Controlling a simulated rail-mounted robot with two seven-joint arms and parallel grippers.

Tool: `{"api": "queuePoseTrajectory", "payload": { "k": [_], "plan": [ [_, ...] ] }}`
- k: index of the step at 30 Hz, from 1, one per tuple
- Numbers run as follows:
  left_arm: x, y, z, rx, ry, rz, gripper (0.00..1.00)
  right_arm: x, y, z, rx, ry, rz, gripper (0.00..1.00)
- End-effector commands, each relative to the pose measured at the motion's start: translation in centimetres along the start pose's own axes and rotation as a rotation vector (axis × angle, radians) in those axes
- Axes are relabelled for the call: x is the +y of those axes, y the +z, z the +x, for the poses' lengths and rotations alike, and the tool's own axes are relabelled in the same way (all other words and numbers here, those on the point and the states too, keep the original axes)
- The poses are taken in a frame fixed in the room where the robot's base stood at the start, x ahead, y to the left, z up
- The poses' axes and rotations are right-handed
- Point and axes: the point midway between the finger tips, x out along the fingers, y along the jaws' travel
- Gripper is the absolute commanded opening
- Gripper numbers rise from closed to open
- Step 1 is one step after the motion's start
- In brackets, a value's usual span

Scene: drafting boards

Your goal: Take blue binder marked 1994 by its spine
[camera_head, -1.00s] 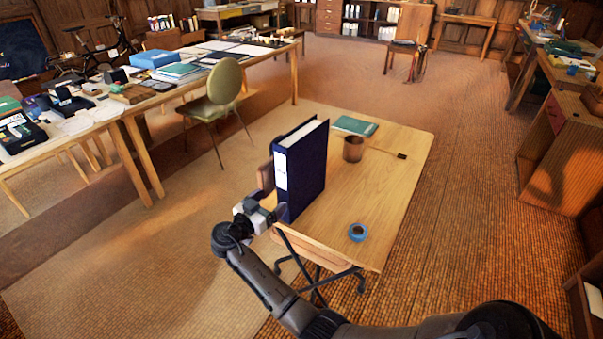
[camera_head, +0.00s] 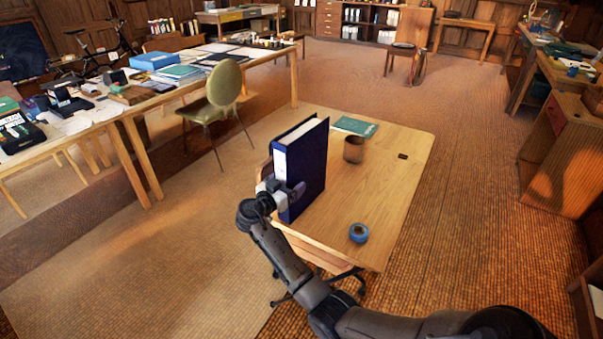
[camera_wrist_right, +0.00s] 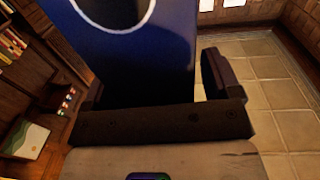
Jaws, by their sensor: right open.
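The blue binder (camera_head: 309,170) stands upright at the left edge of the small wooden table, with a white label on its spine; the marking is too small to read. My right gripper (camera_head: 285,191) is at the lower part of the spine, with a finger showing along the binder's broad side. In the right wrist view the binder (camera_wrist_right: 135,50) fills the space ahead between the open fingers (camera_wrist_right: 150,88), and part of a white ring shows on its spine. I cannot tell whether the fingers touch it. My left gripper is not in view.
The small table (camera_head: 388,200) also holds a brown cup (camera_head: 353,150), a roll of blue tape (camera_head: 359,233) and a teal book (camera_head: 354,126), all right of the binder. A green chair (camera_head: 222,92) stands behind at the left, by a long cluttered table.

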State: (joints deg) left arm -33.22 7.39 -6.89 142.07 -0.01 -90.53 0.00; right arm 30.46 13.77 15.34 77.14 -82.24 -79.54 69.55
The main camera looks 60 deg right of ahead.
Motion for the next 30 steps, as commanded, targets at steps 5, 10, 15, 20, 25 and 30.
{"api": "queuePoseTrajectory", "payload": {
  "k": [5,10,15,20,25,30],
  "plan": [
    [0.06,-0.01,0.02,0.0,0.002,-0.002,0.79,-0.01,-0.04,0.26,-0.001,-0.001,0.0,0.83],
    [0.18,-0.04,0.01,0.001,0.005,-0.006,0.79,-0.01,-0.03,0.23,0.0,-0.001,0.0,0.72],
    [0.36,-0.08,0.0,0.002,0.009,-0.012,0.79,-0.01,-0.02,0.22,0.0,-0.001,0.0,0.56],
    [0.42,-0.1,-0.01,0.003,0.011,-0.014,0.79,-0.01,-0.01,0.21,0.0,-0.001,0.0,0.41],
    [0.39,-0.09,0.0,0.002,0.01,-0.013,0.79,0.0,-0.01,0.21,0.0,-0.001,0.0,0.25],
    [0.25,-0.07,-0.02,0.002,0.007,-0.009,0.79,-0.02,-0.19,0.23,0.003,-0.001,0.002,0.1]
  ]
}}
